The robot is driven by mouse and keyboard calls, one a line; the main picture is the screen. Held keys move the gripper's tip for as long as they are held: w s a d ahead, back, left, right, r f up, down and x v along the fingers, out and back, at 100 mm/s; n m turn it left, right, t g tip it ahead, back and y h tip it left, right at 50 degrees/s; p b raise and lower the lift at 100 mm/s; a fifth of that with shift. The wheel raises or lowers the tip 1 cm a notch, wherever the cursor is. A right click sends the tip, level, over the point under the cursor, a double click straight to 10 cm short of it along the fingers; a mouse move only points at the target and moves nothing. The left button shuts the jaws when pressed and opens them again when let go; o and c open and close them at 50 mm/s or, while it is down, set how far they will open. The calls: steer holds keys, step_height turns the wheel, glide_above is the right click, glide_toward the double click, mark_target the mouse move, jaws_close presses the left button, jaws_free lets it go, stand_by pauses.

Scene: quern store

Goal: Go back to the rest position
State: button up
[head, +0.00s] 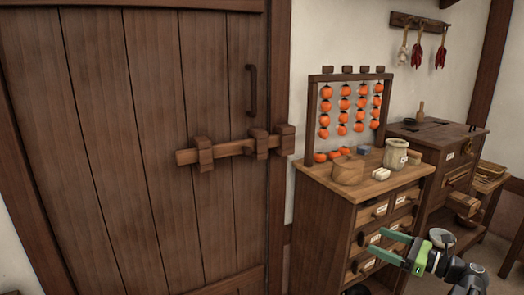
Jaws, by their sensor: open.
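My gripper (381,246) is at the lower right of the head view. Its two green fingers are apart, with nothing seen between them. They point left, in front of the lower drawers of a wooden drawer cabinet (328,200). I cannot tell whether the fingers touch the cabinet. Part of my dark arm shows to the right of the gripper.
A plank door (100,130) with a wooden bar (228,152) fills the left. On the cabinet stand a rack of orange fruit (345,110), a wooden bowl (347,171) and a pale jar (396,154). A second cabinet (440,165) stands to the right.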

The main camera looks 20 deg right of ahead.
steer(key=w+a+f+n+g+y, duration=0.1)
steer(key=w+a+f+n+g, duration=0.2)
steer(key=a, duration=0.8)
steer(key=w+a+f+n+g+y, duration=0.1)
steer(key=w+a+f+n+g, duration=0.25)
steer(key=a, duration=0.75)
steer(key=w+a+f+n+g, duration=0.2)
steer(key=w+a+f+g, duration=0.15)
steer(key=a, duration=0.65)
steer(key=s+a+f+n+g+h, duration=0.35)
steer(key=a+f+n, duration=0.35)
steer(key=a, duration=0.5)
step_height(320, 180, down, 5)
steer(key=s+n+g+h, duration=0.2)
steer(key=n+h, duration=0.3)
steer(key=n, duration=0.2)
steer(key=d+f+n+h, duration=0.1)
steer(key=d+n+h, duration=0.2)
steer(key=d+n, duration=0.4)
step_height(320, 180, up, 25)
steer(key=p, duration=2.5)
steer(key=shift+d, duration=0.4)
steer(key=shift+f+t, duration=0.1)
steer(key=shift+t, duration=0.15)
